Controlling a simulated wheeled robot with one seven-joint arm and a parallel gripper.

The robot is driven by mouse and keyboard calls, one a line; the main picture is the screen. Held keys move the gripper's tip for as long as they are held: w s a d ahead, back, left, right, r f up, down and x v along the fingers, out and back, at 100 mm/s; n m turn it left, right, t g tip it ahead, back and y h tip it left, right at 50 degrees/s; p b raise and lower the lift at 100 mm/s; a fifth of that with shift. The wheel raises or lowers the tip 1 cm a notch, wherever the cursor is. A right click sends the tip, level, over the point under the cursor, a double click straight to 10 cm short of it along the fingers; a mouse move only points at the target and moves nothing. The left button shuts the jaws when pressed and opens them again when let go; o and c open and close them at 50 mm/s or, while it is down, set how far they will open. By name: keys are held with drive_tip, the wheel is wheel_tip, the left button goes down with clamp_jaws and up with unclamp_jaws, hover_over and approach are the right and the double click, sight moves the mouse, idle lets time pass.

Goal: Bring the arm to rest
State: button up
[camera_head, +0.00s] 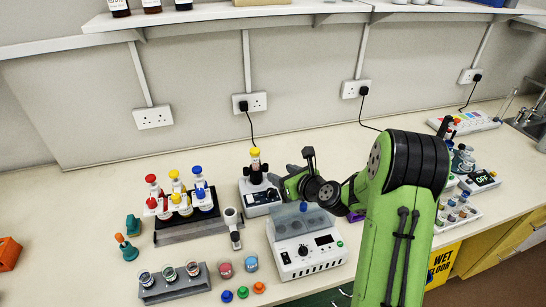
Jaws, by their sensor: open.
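My green and black arm reaches up from the lower right, bends at a high elbow and comes down toward the left over the middle of the bench. My gripper (278,182) is at its end, low over the bench and open. It is just right of a yellow-topped item (255,158) that stands on a small white device (260,203). The wrist partly covers the fingers, so I cannot tell whether they touch that item. Nothing shows held in the gripper.
A white machine with a grey lid (305,250) stands close below my wrist. A rack of coloured-top bottles (187,222) is to the left, with a vial rack (174,283) in front. Racks and a device (480,182) stand right of the arm. A shelf (220,13) runs above.

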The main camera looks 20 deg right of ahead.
drive_tip(key=s+a+r+n+g, duration=0.2)
drive_tip(key=s+a+r+n, duration=0.3)
drive_tip(key=n, duration=0.4)
drive_tip(key=s+a+r+n+g, duration=0.3)
drive_tip(key=s+n, duration=0.4)
drive_tip(key=n, duration=0.1)
drive_tip(key=s+d+r+n+g+h, duration=0.1)
drive_tip(key=s+n+h, duration=0.1)
drive_tip(key=s+n, duration=0.5)
drive_tip(key=s+d+r+n+g+h, duration=0.1)
drive_tip(key=s+d+r+n+h, duration=0.1)
drive_tip(key=s+n, duration=0.6)
drive_tip(key=s, duration=0.6)
drive_tip(key=shift+s+r, duration=0.15)
drive_tip(key=shift+s, duration=0.15)
drive_tip(key=shift+d, duration=0.1)
drive_tip(key=shift+c, duration=0.2)
